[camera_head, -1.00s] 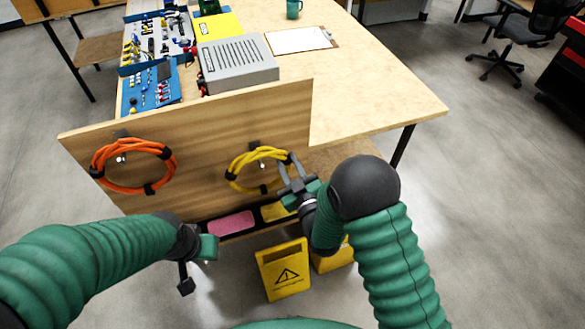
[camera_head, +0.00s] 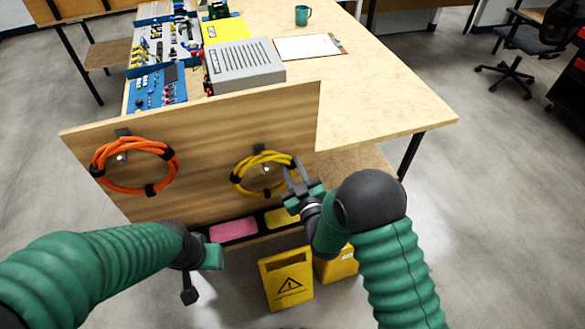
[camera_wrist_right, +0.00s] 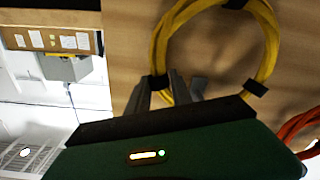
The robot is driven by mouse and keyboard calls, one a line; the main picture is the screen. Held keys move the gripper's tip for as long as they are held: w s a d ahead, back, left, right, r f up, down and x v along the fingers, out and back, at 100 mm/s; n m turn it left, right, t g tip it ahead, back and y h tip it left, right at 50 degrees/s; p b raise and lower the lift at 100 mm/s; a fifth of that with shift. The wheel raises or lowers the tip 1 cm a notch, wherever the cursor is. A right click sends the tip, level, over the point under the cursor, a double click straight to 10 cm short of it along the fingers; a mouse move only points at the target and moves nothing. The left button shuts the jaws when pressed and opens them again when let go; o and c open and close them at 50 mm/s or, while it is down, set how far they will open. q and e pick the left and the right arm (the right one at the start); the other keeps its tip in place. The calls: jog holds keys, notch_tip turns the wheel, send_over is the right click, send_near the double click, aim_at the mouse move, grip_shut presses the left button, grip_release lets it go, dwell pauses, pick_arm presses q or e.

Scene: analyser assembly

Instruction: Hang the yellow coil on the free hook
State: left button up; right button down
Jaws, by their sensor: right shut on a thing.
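The yellow coil (camera_head: 237,177) is a ring with black straps, upright against the right part of the wooden board (camera_head: 215,120). A metal hook (camera_head: 267,169) shows inside the ring, below its top strap; I cannot tell whether the coil rests on it. My right gripper (camera_head: 297,172) is shut on the coil's right side. In the right wrist view, its fingers (camera_wrist_right: 170,88) are around the coil (camera_wrist_right: 158,45) beside a black strap. The orange coil (camera_head: 97,160) hangs at the board's left on another hook. My left gripper (camera_head: 202,265) is low, apart from the board; its jaws are unclear.
The table (camera_head: 385,95) behind the board carries a grey box (camera_head: 245,68), a clipboard (camera_head: 305,47), a green mug (camera_head: 302,15) and blue trays of parts. A pink pad (camera_head: 233,229) lies below the board. Yellow caution signs (camera_head: 287,278) stand on the floor.

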jog(key=c, duration=1.1)
grip_release()
jog(key=shift+o, duration=0.2)
jog(key=shift+s+f, duration=0.1)
